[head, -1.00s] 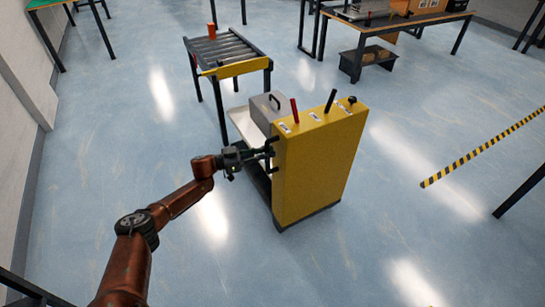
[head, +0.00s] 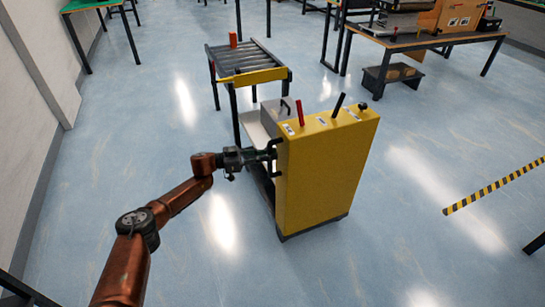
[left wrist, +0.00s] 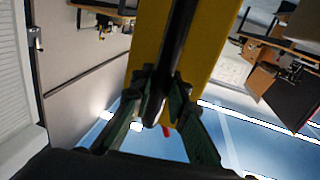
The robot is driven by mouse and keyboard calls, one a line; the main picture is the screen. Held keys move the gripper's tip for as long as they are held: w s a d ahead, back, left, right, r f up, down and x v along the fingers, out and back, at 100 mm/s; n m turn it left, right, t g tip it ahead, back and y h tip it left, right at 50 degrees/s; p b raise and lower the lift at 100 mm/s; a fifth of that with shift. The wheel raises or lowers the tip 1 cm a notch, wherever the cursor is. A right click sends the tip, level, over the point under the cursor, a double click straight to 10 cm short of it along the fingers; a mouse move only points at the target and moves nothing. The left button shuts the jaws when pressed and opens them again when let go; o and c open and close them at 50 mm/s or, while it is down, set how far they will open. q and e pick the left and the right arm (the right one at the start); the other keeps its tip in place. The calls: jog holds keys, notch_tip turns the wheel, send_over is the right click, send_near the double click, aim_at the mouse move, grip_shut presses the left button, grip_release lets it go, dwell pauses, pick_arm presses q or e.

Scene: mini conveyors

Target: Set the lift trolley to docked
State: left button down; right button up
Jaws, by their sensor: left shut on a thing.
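The lift trolley (head: 325,175) is a tall yellow column on a dark base, with a red lever (head: 301,112), a black lever (head: 338,105) and a black knob on its top. A pale platform (head: 252,128) behind the column carries a grey case (head: 276,115) with a handle. My left gripper (head: 268,154) is shut on the black side handle (head: 273,150) of the column. In the left wrist view its fingers (left wrist: 158,95) close around the dark bar, with yellow panel behind. My right gripper is not in view.
A roller conveyor (head: 246,62) with a yellow front bar (head: 252,77) stands just behind the trolley, an orange-red object (head: 233,40) on it. A table with boxes (head: 430,42) is at upper right. Black-yellow floor tape (head: 495,185) lies right. Floor left of the trolley is clear.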

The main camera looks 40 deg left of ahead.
pick_arm(q)
jog(key=shift+a+f, duration=0.1)
jog(key=shift+a, duration=0.05)
jog(key=c, duration=1.9)
grip_release()
jog(key=v, duration=1.2)
jog(key=shift+f, duration=0.1)
